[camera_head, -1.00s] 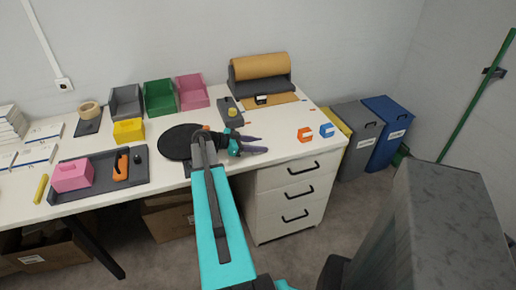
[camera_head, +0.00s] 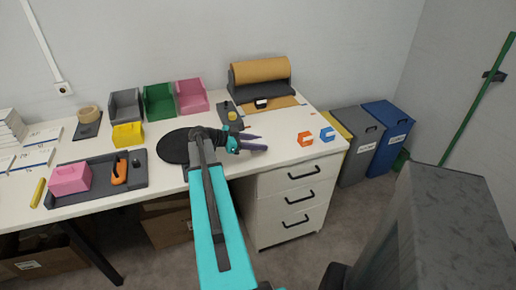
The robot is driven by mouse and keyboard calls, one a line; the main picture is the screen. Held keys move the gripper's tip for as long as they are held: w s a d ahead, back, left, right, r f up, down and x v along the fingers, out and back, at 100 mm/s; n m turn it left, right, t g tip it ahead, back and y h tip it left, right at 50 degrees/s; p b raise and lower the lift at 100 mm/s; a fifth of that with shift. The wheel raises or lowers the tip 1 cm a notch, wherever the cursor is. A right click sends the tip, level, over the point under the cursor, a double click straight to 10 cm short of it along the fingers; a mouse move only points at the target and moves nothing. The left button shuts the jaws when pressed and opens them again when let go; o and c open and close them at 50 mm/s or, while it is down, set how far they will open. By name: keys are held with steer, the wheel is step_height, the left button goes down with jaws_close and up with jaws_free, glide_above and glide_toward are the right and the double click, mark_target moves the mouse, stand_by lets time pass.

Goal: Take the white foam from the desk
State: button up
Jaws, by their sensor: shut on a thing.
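The white desk (camera_head: 290,167) runs along the wall. My gripper (camera_head: 259,142) is over its right half, in front of the paper roll, with its dark fingers pointing right. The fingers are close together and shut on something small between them. I take it for the white foam, but its outline is too small and too like the white desk top to make out. I cannot tell whether it still touches the desk. My arm hides part of the desk's front edge.
A black round disc (camera_head: 174,146) lies left of my gripper. A grey device (camera_head: 230,117) stands just behind it. Orange (camera_head: 305,139) and blue (camera_head: 327,134) small pieces lie to the right. Bins (camera_head: 190,96) and a brown roll (camera_head: 259,70) stand at the back.

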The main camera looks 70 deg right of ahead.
steer(key=s+a+r+b, duration=0.1)
steer(key=a+b, duration=0.2)
steer(key=a, duration=1.2)
steer(key=shift+a+r, duration=0.15)
steer(key=shift+a, duration=0.05)
